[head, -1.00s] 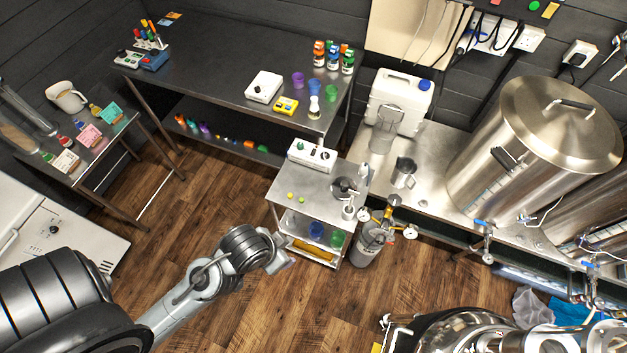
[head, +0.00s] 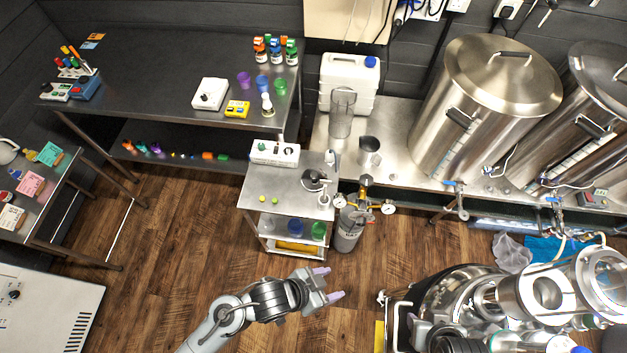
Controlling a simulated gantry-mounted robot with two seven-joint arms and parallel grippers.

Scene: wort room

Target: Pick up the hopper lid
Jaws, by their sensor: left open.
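My left gripper (head: 330,283) is open and empty above the wood floor, in front of the small steel cart. Its two pale fingertips point right, towards the shiny steel machine (head: 462,292) at the lower right. A round steel piece with a clear middle (head: 603,277) sits at the machine's right side, beside a round steel opening (head: 545,291). It may be the hopper lid, but I cannot tell for sure. The gripper is well apart from it. My right gripper does not show.
The cart (head: 260,190) with a white box and small items stands ahead of the gripper. A grey gas cylinder (head: 348,232) with gauges is beside it. A large lidded kettle (head: 480,100) stands on the steel bench. Open floor lies left of the gripper.

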